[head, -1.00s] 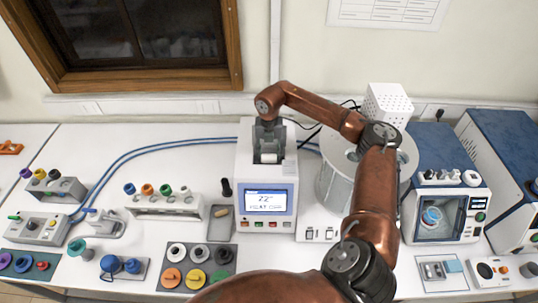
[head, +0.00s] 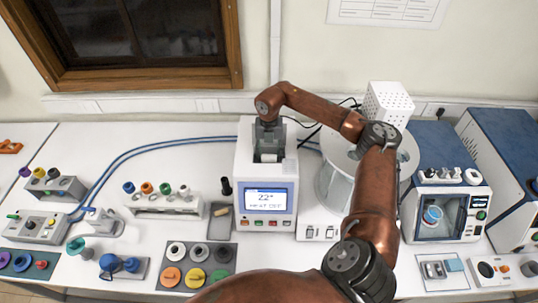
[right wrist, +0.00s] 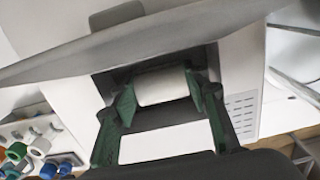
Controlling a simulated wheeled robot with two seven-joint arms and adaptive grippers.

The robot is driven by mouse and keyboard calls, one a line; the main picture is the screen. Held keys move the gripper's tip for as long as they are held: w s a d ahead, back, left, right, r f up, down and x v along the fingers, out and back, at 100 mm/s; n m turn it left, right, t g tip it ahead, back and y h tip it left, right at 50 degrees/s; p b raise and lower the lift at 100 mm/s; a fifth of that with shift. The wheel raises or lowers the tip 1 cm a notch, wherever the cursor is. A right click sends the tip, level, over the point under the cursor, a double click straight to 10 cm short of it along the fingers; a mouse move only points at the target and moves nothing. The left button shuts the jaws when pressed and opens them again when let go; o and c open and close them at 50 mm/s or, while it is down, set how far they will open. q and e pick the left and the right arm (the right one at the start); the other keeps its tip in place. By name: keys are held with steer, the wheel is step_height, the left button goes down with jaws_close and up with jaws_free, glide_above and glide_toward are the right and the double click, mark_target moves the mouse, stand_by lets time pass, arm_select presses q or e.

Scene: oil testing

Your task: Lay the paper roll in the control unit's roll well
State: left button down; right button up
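The white paper roll (right wrist: 162,86) lies across the dark roll well (right wrist: 115,76) in the top of the white control unit (head: 246,196). In the head view the roll (head: 268,157) shows small below the gripper. My right gripper (head: 268,146) points down over the well. In the right wrist view its green-padded fingers (right wrist: 162,95) stand at the two ends of the roll and appear to touch it. The underside of the roll is hidden, so whether it rests on the well floor cannot be seen. My left gripper is not in view.
A raised grey lid (right wrist: 180,35) stands close beyond the roll in the wrist view. A clear cylindrical vessel (head: 333,185) stands right of the unit. A small plug rack (head: 165,205) and a plug board (head: 196,267) stand to the left. Blue hoses (head: 165,146) run behind.

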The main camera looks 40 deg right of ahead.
steer(key=shift+o, duration=0.9)
steer(key=shift+r, duration=0.1)
step_height(320, 180, up, 11)
steer(key=p, duration=0.6)
stand_by(1.1)
